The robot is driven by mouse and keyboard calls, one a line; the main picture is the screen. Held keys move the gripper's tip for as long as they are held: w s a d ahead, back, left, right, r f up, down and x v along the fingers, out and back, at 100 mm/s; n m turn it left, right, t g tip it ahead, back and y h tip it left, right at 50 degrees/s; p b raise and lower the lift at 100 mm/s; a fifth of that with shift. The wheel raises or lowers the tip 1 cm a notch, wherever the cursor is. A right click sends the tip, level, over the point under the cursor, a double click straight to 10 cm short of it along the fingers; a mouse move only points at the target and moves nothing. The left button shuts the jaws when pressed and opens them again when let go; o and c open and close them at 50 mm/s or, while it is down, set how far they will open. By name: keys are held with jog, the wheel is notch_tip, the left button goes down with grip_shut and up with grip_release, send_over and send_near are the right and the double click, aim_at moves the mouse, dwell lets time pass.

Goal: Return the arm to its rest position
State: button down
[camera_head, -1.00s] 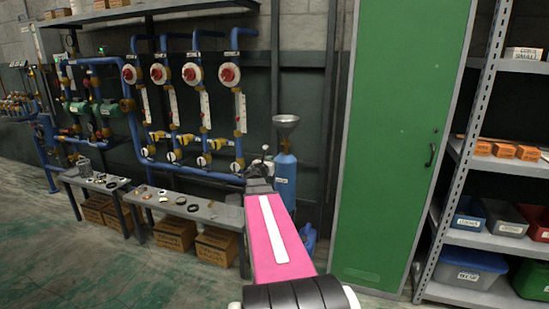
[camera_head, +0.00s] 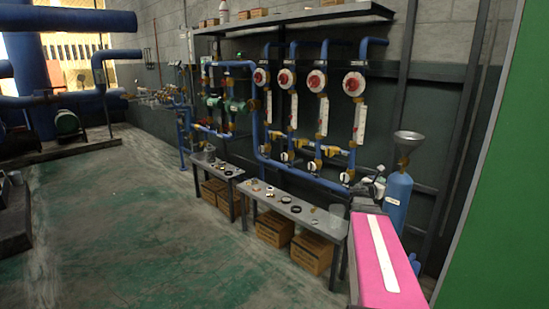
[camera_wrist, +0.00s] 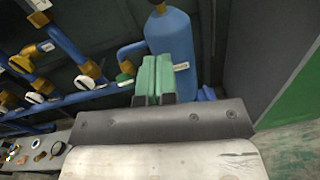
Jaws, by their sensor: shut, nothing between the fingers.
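My arm, with its pink link (camera_head: 386,262), reaches forward at the lower right of the head view. My gripper shows in the wrist view (camera_wrist: 154,76) with its two green fingers together and nothing between them. In the head view it is small and dark at the far end of the arm, and its fingers are hard to make out. Behind it stands a blue cylinder (camera_head: 397,200), which fills the top middle of the wrist view (camera_wrist: 172,45). The fingers overlap the cylinder in the picture; I cannot tell the gap.
A low grey bench (camera_head: 300,212) with small rings and parts stands left of the arm, with cardboard boxes (camera_head: 312,252) beneath. Blue pipes with red-faced gauges (camera_head: 317,80) line the wall. A green cabinet (camera_head: 500,220) is close on the right. Open floor (camera_head: 120,220) lies left.

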jog(key=s+a+f+m+g+y, duration=0.3)
jog(key=s+a+f+m, duration=0.1)
jog(key=a+f+m, duration=0.35)
jog(key=s+a+f+m+g+y, duration=0.3)
jog(key=s+a+f+m+g, duration=0.1)
jog(key=a+f+m, duration=0.35)
jog(key=s+a+f+m+g+y, duration=0.2)
jog(key=s+a+f+m+y, duration=0.2)
jog(key=a, duration=0.6)
jog(key=s+a+f+m+g+y, duration=0.1)
jog(key=s+a+f+m+y, duration=0.3)
jog(key=a, duration=0.5)
jog(key=shift+s+a+f+m+g, duration=0.4)
jog(key=shift+s+m, duration=0.2)
jog(key=shift+s, duration=0.6)
jog(key=shift+d, duration=0.1)
